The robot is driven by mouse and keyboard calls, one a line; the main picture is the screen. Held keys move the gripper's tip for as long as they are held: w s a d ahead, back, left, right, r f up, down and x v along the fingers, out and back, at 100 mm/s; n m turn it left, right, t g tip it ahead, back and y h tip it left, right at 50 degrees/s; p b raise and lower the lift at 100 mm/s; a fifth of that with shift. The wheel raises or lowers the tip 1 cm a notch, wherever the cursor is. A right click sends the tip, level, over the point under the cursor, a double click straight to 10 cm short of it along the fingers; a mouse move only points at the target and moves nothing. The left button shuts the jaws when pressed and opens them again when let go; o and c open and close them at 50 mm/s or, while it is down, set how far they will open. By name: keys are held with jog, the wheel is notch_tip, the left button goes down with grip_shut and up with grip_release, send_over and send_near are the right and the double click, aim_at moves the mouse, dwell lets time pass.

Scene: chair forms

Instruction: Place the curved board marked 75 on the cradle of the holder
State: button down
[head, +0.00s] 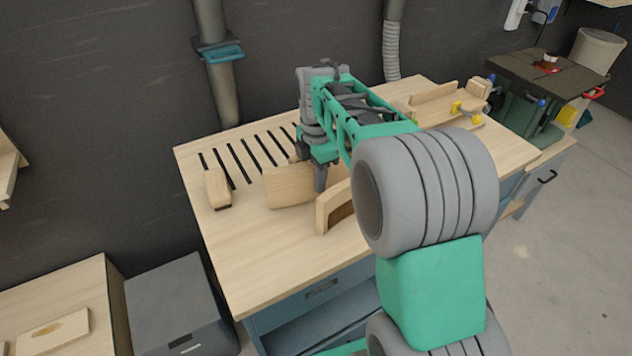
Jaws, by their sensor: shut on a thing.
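My gripper (320,182) points down over the middle of the workbench, with one grey finger showing in front of a pale wooden board (288,187). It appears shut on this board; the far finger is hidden. The board stands on edge, looks slightly curved, and is at or just above the bench top. I cannot read a number on it. A second, arched wooden piece (327,208) with a dark inner face stands just in front of the gripper. A wooden fixture (440,105) with yellow knobs, possibly the holder, sits at the bench's far right, partly behind my arm.
The workbench (275,262) is clear along its front left. A wooden block (217,189) lies near several dark slots at the left. A grey pipe (216,70) runs behind the bench. A dark-topped machine (545,72) stands to the right.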

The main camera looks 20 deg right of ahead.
jog(key=shift+f, duration=0.65)
jog(key=shift+f, duration=0.15)
jog(key=c, duration=1.3)
grip_release()
jog(key=shift+o, duration=0.2)
